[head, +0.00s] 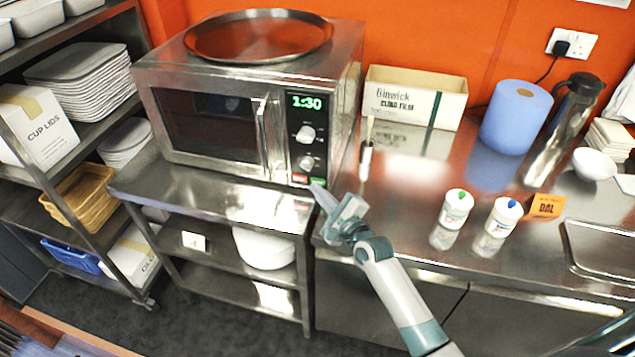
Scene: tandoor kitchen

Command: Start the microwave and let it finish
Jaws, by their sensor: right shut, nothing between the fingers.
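The microwave (208,122) is a steel box with a dark door window and an upright handle, standing on a steel stand. Its door looks shut. Its control panel at the right shows a green display (306,102) reading 1:30, with two round knobs below. A red button (299,178) and a green button (317,182) sit at the panel's bottom. My right gripper (317,188) is shut and empty, its fingertips at the green button; I cannot tell whether they touch it. The fingertips partly cover that button. My left gripper is not in view.
A round steel tray (258,52) lies on the microwave. The counter to the right holds a cling film box (413,97), a blue roll (515,118), a flask (565,125) and two lidded white pots (456,207). A brush stands near the microwave. Shelving (120,240) is at left.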

